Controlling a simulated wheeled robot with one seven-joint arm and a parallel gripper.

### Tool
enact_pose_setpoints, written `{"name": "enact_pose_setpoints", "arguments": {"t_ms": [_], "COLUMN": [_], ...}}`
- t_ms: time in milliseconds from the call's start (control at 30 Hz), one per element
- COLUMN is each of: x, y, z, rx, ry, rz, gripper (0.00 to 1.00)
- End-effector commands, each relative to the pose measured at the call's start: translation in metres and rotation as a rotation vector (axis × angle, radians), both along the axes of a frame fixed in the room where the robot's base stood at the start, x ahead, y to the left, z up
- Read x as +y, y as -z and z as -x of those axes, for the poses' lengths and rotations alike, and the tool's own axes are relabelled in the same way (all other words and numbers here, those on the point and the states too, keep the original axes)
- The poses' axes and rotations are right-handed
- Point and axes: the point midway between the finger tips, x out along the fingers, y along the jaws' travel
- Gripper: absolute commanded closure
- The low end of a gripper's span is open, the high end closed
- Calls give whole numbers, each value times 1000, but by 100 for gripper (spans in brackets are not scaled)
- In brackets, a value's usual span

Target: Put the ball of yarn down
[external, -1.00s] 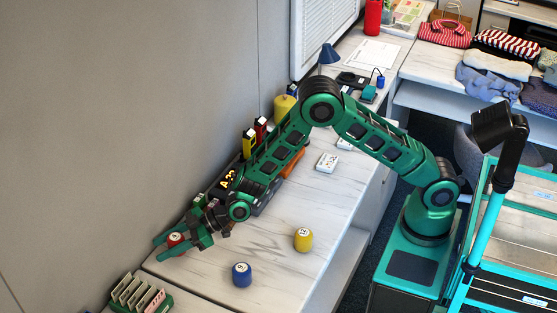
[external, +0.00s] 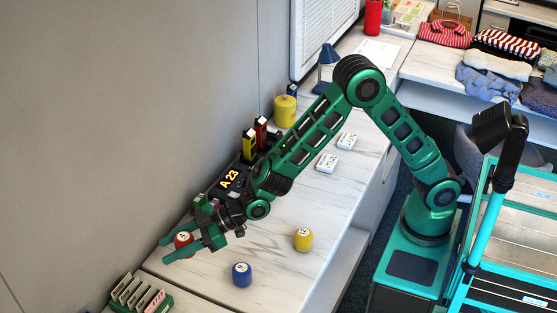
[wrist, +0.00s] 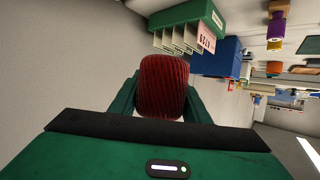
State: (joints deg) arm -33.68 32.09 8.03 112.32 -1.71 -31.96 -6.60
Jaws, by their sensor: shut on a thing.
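The red ball of yarn (external: 183,239) is held between the green fingers of my gripper (external: 179,247) at the left end of the white marbled counter (external: 280,215). My gripper is shut on it. In the wrist view the red ball (wrist: 164,84) shows its ribbed windings between the two fingertips, with a pale part at its lower end. Whether its underside touches the counter is hard to tell.
A green holder with upright cards (external: 140,297) stands close by at the lower left. A dark display reading "A 23" (external: 229,180) and yellow and red binders (external: 250,144) stand along the wall. White cards (external: 327,163) lie further back. The counter between the blue and yellow balls is clear.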

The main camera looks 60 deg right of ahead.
Motion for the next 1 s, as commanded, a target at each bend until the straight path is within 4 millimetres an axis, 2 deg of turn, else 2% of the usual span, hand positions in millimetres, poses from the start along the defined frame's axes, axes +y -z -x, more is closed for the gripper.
{"name": "enact_pose_setpoints", "arguments": {"t_ms": [33, 133, 200, 467, 700, 833, 1000], "x": [0, 0, -11, -38, -70, -86, -103], "y": [-14, -36, -20, 6, 22, 19, 3], "z": [0, 0, 4, 34, 84, 122, 166], "rx": [-5, -7, 4, 3, 6, 3, -3], "ry": [1, 0, -21, -145, -333, -466, -621], "rz": [-3, -3, 3, 1, -1, -1, -1], "gripper": [79, 79, 79, 79, 79, 79, 79]}}
